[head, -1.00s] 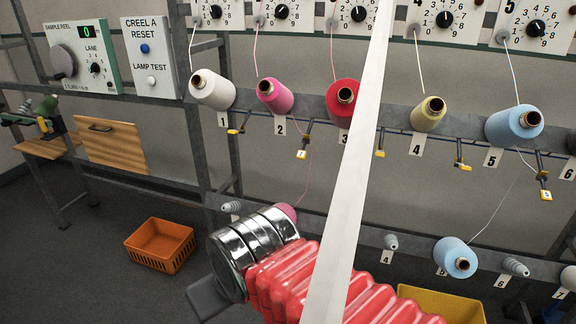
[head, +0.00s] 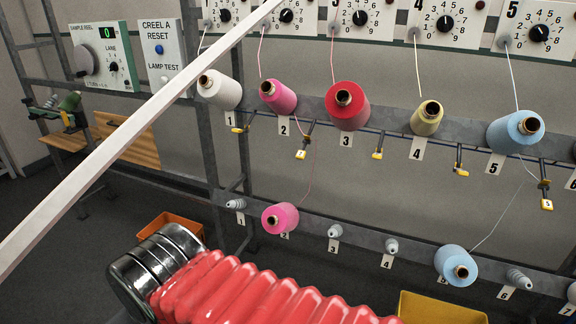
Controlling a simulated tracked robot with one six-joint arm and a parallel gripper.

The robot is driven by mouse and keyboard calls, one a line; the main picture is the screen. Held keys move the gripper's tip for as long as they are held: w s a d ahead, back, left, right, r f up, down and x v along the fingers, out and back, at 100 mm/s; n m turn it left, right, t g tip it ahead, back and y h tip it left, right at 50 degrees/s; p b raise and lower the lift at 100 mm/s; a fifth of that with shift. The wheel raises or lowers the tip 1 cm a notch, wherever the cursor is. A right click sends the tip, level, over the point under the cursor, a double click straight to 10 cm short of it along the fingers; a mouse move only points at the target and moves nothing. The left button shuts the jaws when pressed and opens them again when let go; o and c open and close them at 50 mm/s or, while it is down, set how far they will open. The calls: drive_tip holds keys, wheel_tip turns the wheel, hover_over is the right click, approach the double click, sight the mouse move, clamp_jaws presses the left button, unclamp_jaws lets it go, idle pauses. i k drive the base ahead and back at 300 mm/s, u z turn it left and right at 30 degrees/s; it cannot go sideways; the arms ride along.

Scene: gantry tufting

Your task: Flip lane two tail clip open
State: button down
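The lane two tail clip (head: 301,154) is a small yellow-tipped piece with a white tag, hanging on a dark stem below the upper cone rail, right of the number 2 plate (head: 284,126). I cannot tell whether it is open. The upper pink cone (head: 279,96) sits above it. A second pink cone (head: 280,218) sits on the lower rail, with a thin pink thread running up from it close beside the clip. My arm's red ribbed sleeve and metal rings fill the bottom, left of and below the clip. My gripper's fingers are not visible.
Similar yellow clips hang near lane one (head: 240,128), lane three (head: 377,154), lane four (head: 460,170) and lane five (head: 546,203). A lower rail (head: 350,236) carries pegs and a blue cone (head: 457,265). A pale strip (head: 110,165) crosses the left side. Orange (head: 168,224) and yellow (head: 440,306) bins stand low.

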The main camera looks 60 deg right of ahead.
sight(300, 155)
drive_tip(key=u, duration=0.7)
drive_tip(key=k, duration=1.2)
drive_tip(key=z, duration=1.05)
drive_tip(key=i, duration=0.9)
drive_tip(key=u, duration=0.05)
